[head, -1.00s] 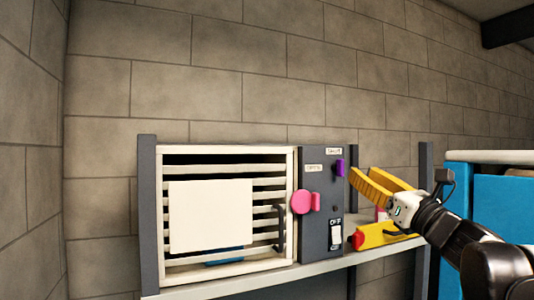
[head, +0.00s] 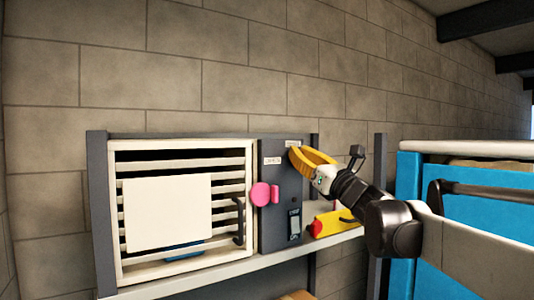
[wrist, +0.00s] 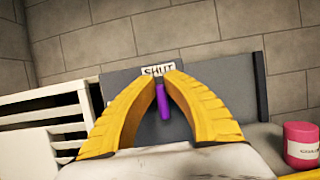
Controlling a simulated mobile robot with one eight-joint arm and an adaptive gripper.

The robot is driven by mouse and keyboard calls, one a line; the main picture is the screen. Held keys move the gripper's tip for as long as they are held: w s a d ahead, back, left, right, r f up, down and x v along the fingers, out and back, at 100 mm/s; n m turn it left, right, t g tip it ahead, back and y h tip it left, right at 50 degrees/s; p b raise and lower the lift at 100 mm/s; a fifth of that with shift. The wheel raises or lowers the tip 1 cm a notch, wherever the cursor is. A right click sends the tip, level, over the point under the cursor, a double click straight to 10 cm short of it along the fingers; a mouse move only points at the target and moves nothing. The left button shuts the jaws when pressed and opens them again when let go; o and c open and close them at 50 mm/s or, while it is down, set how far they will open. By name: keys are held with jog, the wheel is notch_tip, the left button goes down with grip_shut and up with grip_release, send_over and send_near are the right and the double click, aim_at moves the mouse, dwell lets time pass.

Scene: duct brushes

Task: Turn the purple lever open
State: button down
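The purple lever (wrist: 164,103) hangs nearly straight down on the front of a dark grey panel (wrist: 118,88), below a white label reading SHUT (wrist: 157,69). In the wrist view my gripper (wrist: 160,80) has its two yellow fingers on either side of the lever. A gap shows between the fingers, and I cannot tell whether they touch the lever. In the head view my gripper (head: 297,152) is at the upper right of the panel (head: 278,222), and its fingers hide the lever there.
A pink knob (head: 264,194) and an OFF switch (head: 294,225) are on the panel. A white slatted vent (head: 180,150) with a blank white plate (head: 168,213) stands to the left. A yellow and red object (head: 330,222) lies on the shelf (head: 210,280) below my gripper. A pink container (wrist: 301,145) shows at the right.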

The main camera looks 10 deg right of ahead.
jog(key=shift+n, duration=0.4)
jog(key=n+g+y, duration=0.1)
jog(key=n, duration=0.4)
jog(key=a+n+g+y, duration=0.1)
jog(key=n+g+y, duration=0.1)
jog(key=n, duration=0.3)
jog(key=n+g+y, duration=0.2)
jog(key=n, duration=0.2)
jog(key=shift+s+a+f+n+b, duration=0.25)
jog(key=shift+a+f+n+b, duration=0.05)
jog(key=shift+f+n+b, duration=0.1)
jog(key=n, duration=0.1)
jog(key=n+g, duration=0.1)
jog(key=n, duration=0.1)
jog(key=shift+a+f+n+g+p, duration=0.1)
jog(key=shift+f+n+g+p, duration=0.2)
jog(key=shift+n, duration=0.1)
jog(key=shift+f+n+g+p, duration=0.15)
jog(key=shift+n+g, duration=0.1)
jog(key=shift+n, duration=0.5)
jog(key=shift+f+n+g+p, duration=0.15)
jog(key=shift+n+g, duration=0.1)
jog(key=shift+n, duration=0.5)
jog(key=c, duration=1.5)
grip_release()
jog(key=shift+a, duration=0.1)
jog(key=shift+s, duration=0.1)
